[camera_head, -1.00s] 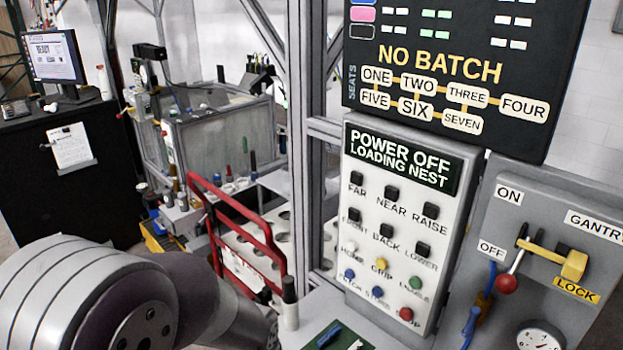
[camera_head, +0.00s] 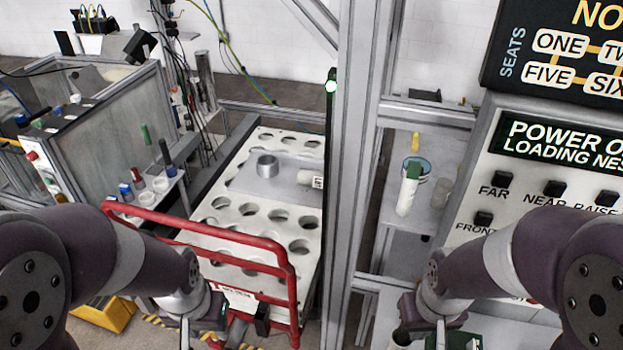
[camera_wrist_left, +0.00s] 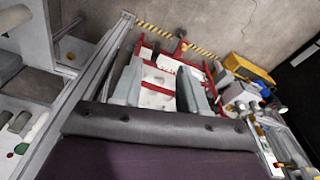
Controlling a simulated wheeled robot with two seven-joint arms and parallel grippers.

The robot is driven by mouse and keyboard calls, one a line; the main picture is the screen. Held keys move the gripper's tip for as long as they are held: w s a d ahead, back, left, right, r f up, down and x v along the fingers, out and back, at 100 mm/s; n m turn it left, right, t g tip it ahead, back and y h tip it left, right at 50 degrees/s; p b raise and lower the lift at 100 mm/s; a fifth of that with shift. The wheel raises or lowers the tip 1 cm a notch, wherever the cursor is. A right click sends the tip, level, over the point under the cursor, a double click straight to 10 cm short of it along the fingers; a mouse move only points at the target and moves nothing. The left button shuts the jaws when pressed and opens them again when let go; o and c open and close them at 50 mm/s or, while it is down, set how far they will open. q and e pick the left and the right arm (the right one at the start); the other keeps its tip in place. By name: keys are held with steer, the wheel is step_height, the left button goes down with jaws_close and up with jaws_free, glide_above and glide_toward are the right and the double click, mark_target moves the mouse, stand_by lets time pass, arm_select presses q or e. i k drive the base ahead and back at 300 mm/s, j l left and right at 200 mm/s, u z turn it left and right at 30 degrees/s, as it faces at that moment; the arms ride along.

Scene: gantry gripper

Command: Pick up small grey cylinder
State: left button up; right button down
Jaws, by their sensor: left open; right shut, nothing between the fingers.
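A short grey cylinder (camera_head: 267,166) stands upright on a grey area of the white, holed plate (camera_head: 246,184) behind the red rail. A lighter cylinder (camera_head: 308,178) with a dark label lies on its side just right of it. My left gripper (camera_head: 205,328) is low in front of the red rail, well short of both cylinders. In the left wrist view its two fingers (camera_wrist_left: 160,92) are apart with nothing held, the red rail and white plate beyond them. My right gripper (camera_head: 442,338) is shut and empty at the lower right, partly cut off by the frame edge.
The red rail (camera_head: 205,230) stands between my left arm and the plate. A grey upright post (camera_head: 353,150) separates the plate from the button panel (camera_head: 510,160). A shelf with a green-topped white bottle (camera_head: 408,190) is right of the post. A grey tank (camera_head: 110,130) stands left.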

mark_target(308, 178)
steer(key=i+j+z, duration=0.5)
steer(key=j+z, duration=0.2)
steer(key=i+j+z, duration=0.15)
steer(key=j+z, duration=0.2)
